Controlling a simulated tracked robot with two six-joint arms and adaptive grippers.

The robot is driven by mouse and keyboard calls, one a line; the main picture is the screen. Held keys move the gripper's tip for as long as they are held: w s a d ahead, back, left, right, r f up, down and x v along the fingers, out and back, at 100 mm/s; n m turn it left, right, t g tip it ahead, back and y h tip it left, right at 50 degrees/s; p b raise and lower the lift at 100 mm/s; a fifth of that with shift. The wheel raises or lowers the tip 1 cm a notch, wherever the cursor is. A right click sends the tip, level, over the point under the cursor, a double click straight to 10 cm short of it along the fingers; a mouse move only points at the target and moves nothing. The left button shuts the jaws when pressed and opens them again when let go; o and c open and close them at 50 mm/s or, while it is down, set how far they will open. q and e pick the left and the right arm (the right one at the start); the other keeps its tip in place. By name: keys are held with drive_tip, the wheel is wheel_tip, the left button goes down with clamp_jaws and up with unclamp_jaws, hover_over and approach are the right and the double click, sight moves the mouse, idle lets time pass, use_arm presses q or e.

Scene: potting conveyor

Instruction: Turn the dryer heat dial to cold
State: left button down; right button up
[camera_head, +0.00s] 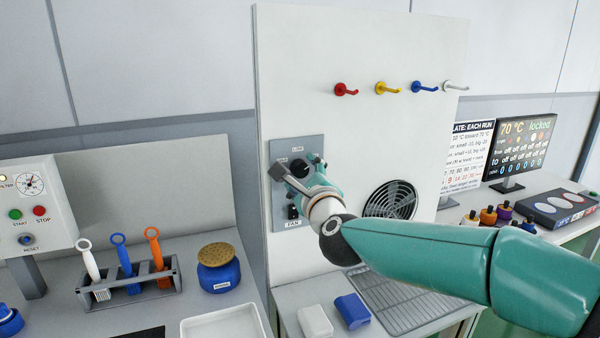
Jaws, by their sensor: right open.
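The dryer's grey control plate (284,214) is fixed to the tall white panel. A black round shape that looks like the heat dial (313,161) shows on its upper part, below a "LOW" label; the dial's pointer setting cannot be made out. A "FAN" label is at the bottom, with a small dark control (293,212) above it. My right gripper (291,170) reaches in from the right, in front of the plate, and is open at the dial. Its wrist and fingers hide part of the plate, and I cannot tell whether they touch the dial. My left gripper is not in view.
Red, yellow, blue and white hooks (388,88) stick out above. A round vent grille (391,201) is right of the plate. Below are a wire rack (405,300) and white and blue blocks (352,311). A tool rack (128,290) and blue jar (218,272) stand left.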

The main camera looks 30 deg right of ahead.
drive_tip(key=shift+w+d, duration=0.15)
drive_tip(key=shift+w, duration=0.25)
drive_tip(key=c, duration=1.1)
drive_tip(key=shift+c, duration=0.2)
